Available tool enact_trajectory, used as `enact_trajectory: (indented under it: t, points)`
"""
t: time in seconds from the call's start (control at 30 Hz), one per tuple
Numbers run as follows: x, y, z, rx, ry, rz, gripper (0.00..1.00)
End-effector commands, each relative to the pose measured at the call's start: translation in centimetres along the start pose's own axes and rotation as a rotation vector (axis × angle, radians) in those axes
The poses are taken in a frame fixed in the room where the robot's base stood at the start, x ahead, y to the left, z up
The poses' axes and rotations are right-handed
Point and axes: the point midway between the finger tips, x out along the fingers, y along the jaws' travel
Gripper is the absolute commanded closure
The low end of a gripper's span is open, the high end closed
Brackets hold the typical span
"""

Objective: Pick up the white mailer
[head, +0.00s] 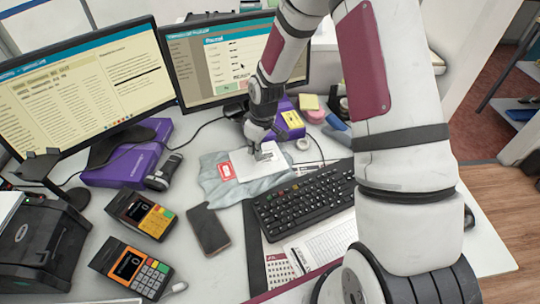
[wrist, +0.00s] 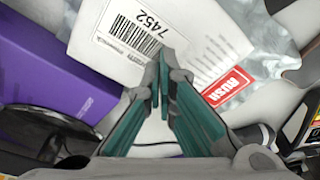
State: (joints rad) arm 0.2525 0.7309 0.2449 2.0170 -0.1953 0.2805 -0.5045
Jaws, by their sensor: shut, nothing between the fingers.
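The white mailer (head: 244,167) lies flat on a crumpled grey plastic bag (head: 213,185) on the counter, left of the keyboard. It carries a red label, which reads RUSH in the wrist view, where the white mailer (wrist: 202,35) also shows a barcode label with 7452. My gripper (head: 262,156) is over the mailer's right part in the head view. In the wrist view the fingers of my gripper (wrist: 165,62) are shut with nothing between them, their tips in front of the mailer. I cannot tell whether they touch it.
A black keyboard (head: 302,198) lies right of the bag and a dark phone (head: 208,229) in front of it. Purple boxes (head: 128,160) stand below two monitors (head: 84,85). Two card terminals (head: 141,213) and a black printer (head: 42,247) are at the left.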

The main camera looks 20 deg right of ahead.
Motion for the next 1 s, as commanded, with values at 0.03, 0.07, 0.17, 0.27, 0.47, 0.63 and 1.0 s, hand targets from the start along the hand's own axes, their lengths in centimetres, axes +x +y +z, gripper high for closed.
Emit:
enact_trajectory:
  t: [0.03,0.07,0.17,0.27,0.47,0.63,1.0]
  points:
    - [0.2,0.0,-0.8,-0.002,0.0,0.0,1.0]
    - [0.2,0.0,-1.2,-0.001,0.0,0.001,1.0]
    - [0.9,0.0,-1.4,0.002,-0.004,-0.002,1.0]
    - [1.6,0.1,-1.3,0.001,-0.002,0.0,1.0]
    - [1.9,0.0,-1.2,0.001,-0.001,0.0,1.0]
    - [2.0,-0.1,-1.1,0.001,-0.003,-0.002,1.0]
    - [1.1,-0.2,3.7,0.006,-0.015,-0.008,1.0]
